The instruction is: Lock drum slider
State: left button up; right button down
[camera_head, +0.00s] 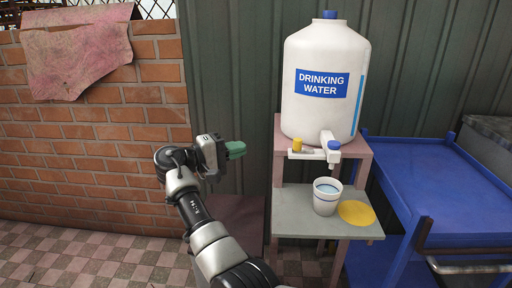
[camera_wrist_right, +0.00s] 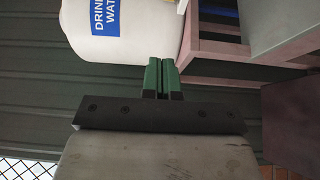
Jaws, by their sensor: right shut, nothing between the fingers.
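A white water drum (camera_head: 325,85) with a blue "DRINKING WATER" label stands upright on a pink stand. Low on its front is a white spout with a blue knob (camera_head: 333,146). A yellow knob (camera_head: 297,145) sits on a pale bar to the left of the spout; whether this is the slider I cannot tell. My right gripper (camera_head: 235,150) has green fingers, shut and empty, left of the drum and apart from it. In the right wrist view the shut fingers (camera_wrist_right: 162,78) appear in front of the drum (camera_wrist_right: 120,30). My left gripper is not in view.
A white cup (camera_head: 326,197) with bluish contents stands on the lower shelf (camera_head: 300,224), beside a yellow disc (camera_head: 357,213). A blue cart (camera_head: 425,165) stands on the right. A brick wall (camera_head: 100,140) and a dark corrugated wall (camera_head: 230,70) are behind.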

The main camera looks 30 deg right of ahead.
send_near(295, 144)
jog(key=w+d, duration=0.5)
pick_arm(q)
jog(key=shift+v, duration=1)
pick_arm(e)
jog(key=shift+s+d+f, duration=0.1)
jog(key=shift+s+d, duration=1.15)
jog(key=shift+s, duration=0.2)
jog(key=shift+d, duration=0.1)
jog(key=s+d, duration=0.1)
jog(key=d+p, duration=0.1)
jog(key=shift+s+d, duration=0.35)
jog(key=shift+s, duration=0.05)
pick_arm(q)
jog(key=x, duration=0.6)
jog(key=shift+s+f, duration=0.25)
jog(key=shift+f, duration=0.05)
